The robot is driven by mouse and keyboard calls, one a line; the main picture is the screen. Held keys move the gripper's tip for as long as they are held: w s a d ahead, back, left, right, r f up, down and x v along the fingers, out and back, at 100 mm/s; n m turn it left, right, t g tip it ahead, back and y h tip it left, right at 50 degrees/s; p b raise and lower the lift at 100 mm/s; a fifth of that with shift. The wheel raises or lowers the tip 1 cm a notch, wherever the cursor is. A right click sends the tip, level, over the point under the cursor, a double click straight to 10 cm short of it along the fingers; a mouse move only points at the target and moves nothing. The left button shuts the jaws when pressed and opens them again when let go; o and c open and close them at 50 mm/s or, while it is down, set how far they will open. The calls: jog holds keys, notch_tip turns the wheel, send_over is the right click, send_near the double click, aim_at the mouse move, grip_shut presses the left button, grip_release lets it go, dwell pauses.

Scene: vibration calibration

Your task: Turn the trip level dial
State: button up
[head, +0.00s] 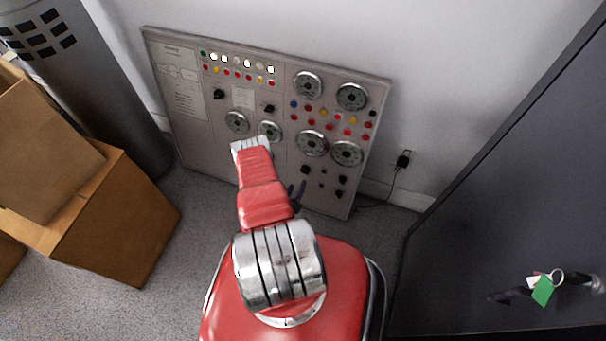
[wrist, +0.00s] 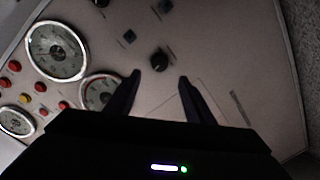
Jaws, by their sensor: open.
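A grey control panel (head: 230,165) leans against the wall in the head view. Several small black knobs sit at its lower right, one of them a black knob (head: 342,180); the labels are too small to read, so I cannot tell which is the trip level dial. In the wrist view a round black knob (wrist: 160,61) lies just beyond my gripper (wrist: 159,77), roughly in line with the gap between the fingertips. The two dark fingers are apart with nothing between them. In the head view my red arm hides most of the gripper.
Round gauges (wrist: 57,51) and several coloured buttons are on the panel beside the knobs. Cardboard boxes (head: 115,220) and a grey cylinder (head: 95,75) stand at the left. A dark cabinet (head: 510,190) with hanging keys stands at the right. A plug (head: 403,161) is in the wall.

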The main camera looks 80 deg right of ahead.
aim_at(304, 171)
jog(key=x, duration=0.9)
jog(key=shift+s+d, duration=0.1)
jog(key=shift+d, duration=0.05)
jog(key=shift+c, duration=0.4)
jog(key=c, duration=0.9)
jog(key=shift+d, duration=0.15)
jog(key=shift+c, duration=0.4)
jog(key=shift+n, duration=0.3)
